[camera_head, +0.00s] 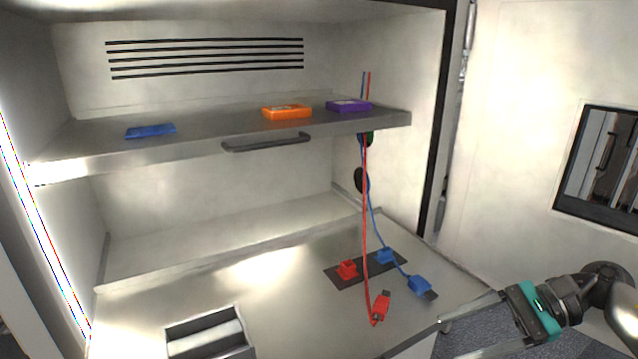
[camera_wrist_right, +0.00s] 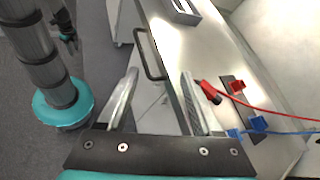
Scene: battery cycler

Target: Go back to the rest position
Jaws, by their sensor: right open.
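My right gripper (camera_head: 418,338) is at the lower right of the head view, near the front right edge of the lower work surface. In the right wrist view my right gripper (camera_wrist_right: 160,74) has its two fingers wide apart with nothing between them. A red cable plug (camera_head: 381,305) and a blue cable plug (camera_head: 420,286) lie on the work surface (camera_head: 290,290), off the red socket (camera_head: 347,269) and the blue socket (camera_head: 386,256). The red plug also shows in the wrist view (camera_wrist_right: 206,90), just beyond the right-hand finger.
A shelf (camera_head: 215,135) holds blue (camera_head: 150,131), orange (camera_head: 287,112) and purple (camera_head: 349,105) flat blocks. A grey open box (camera_head: 205,332) sits at the front. A bar handle (camera_wrist_right: 150,52) is on the cabinet front ahead of the fingers. A windowed door (camera_head: 510,150) stands right.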

